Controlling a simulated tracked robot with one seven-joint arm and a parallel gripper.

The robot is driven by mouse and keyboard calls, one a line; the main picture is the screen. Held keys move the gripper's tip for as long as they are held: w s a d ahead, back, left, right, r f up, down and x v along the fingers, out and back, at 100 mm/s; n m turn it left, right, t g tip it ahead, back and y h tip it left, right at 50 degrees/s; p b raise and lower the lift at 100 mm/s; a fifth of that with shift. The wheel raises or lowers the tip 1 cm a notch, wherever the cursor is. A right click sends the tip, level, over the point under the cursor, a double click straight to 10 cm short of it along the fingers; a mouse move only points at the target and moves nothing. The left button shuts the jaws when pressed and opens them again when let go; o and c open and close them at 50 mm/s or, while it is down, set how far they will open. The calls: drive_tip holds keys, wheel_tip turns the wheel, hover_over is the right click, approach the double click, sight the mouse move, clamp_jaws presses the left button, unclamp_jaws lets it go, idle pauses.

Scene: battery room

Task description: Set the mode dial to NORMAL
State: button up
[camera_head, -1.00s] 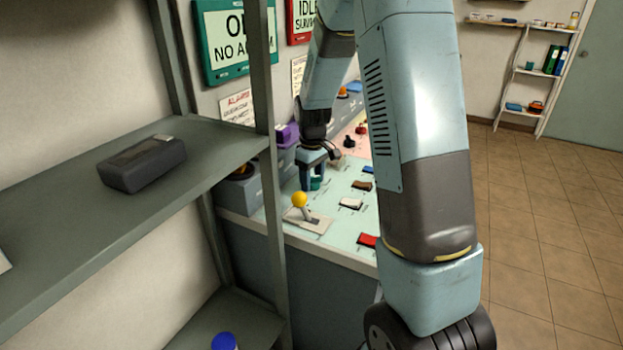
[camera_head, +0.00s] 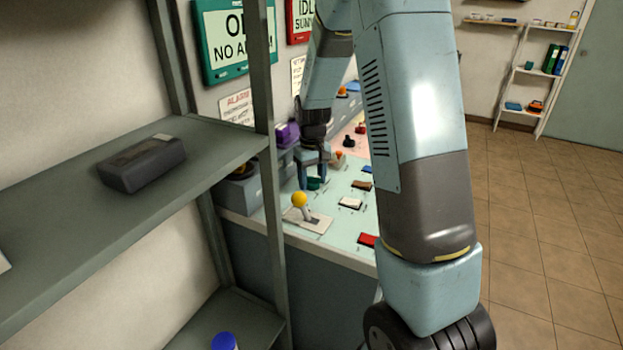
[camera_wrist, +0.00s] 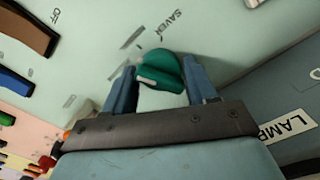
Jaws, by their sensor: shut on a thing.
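The mode dial is a dark green knob (camera_wrist: 160,70) with a pale pointer bar, on the pale green console top. In the wrist view it sits between the two blue fingers of my gripper (camera_wrist: 160,88), which is shut on it. The pale bar lies on the dial's lower left side. The word SAVER is printed on the panel above the dial, with a grey tick left of it. The NORMAL label is not readable. In the head view my gripper (camera_head: 312,178) points down over the dial (camera_head: 314,184).
A yellow-knobbed lever (camera_head: 300,200) stands in front of the gripper. White (camera_head: 349,203) and red (camera_head: 367,240) rocker switches lie to the right. A purple item (camera_head: 286,133) is behind. A grey shelf (camera_head: 60,235) with a dark box (camera_head: 143,164) fills the left foreground.

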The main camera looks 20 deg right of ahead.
drive_tip(key=shift+m, duration=2.3)
drive_tip(key=o, duration=0.9)
wheel_tip(320, 180, up, 14)
drive_tip(key=shift+f, duration=0.15)
